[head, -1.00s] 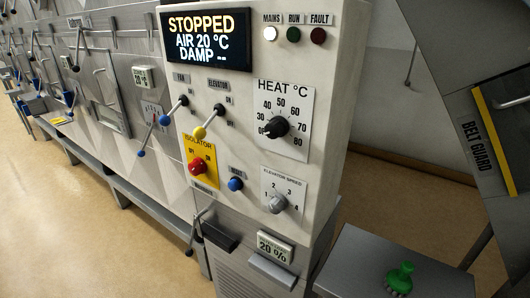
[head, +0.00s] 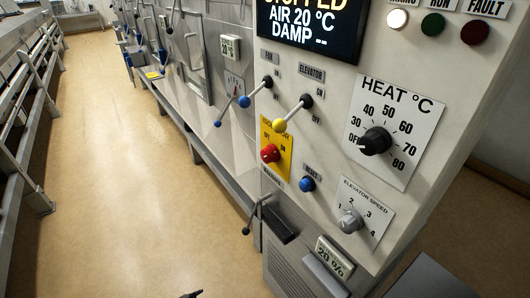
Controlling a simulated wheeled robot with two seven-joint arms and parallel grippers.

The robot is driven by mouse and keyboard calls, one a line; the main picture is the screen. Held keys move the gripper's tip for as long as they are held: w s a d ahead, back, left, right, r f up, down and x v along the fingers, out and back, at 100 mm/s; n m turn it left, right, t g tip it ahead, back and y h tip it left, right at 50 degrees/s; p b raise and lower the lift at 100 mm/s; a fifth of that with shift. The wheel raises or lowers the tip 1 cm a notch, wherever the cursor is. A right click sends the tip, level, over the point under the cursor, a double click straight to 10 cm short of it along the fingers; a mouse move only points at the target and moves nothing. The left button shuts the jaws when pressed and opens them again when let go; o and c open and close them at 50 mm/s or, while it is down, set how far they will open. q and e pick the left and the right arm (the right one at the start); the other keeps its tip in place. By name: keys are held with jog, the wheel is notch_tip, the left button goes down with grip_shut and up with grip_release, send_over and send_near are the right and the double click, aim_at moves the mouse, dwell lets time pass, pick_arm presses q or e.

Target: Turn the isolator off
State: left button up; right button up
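The isolator is a red rotary knob (head: 270,153) on a yellow plate (head: 285,160), low on the left part of the control panel's face. I cannot tell from this angle which mark the knob points at. A small dark tip (head: 192,294) shows at the bottom edge of the head view, left of the panel and well apart from the isolator. It looks like the end of my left gripper, but its opening cannot be seen. My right gripper is not in view.
Near the isolator are the fan lever (head: 257,92), the yellow-balled elevator lever (head: 293,114) and a blue reset button (head: 307,184). The display (head: 311,28) reads stopped; the white mains lamp (head: 397,19) looks lit. Open floor (head: 120,190) lies left of the panel.

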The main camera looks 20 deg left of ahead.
pick_arm(q)
jog(key=w+r+m+t, duration=0.3)
jog(key=w+r+m, duration=0.1)
jog(key=w+r, duration=0.6)
jog(key=m+t+h+p, duration=0.4)
jog(key=m+h, duration=0.6)
jog(key=m, duration=1.3)
send_near(264, 158)
jog(key=p+x, duration=0.1)
jog(key=x, duration=0.2)
jog(key=p+x, duration=0.1)
jog(key=x, duration=0.2)
jog(key=p+x, duration=0.2)
jog(key=x, duration=0.1)
jog(key=shift+r, duration=0.25)
jog(key=shift+w+d+f, duration=0.1)
jog(key=shift+w+d, duration=0.2)
jog(key=shift+w, duration=0.1)
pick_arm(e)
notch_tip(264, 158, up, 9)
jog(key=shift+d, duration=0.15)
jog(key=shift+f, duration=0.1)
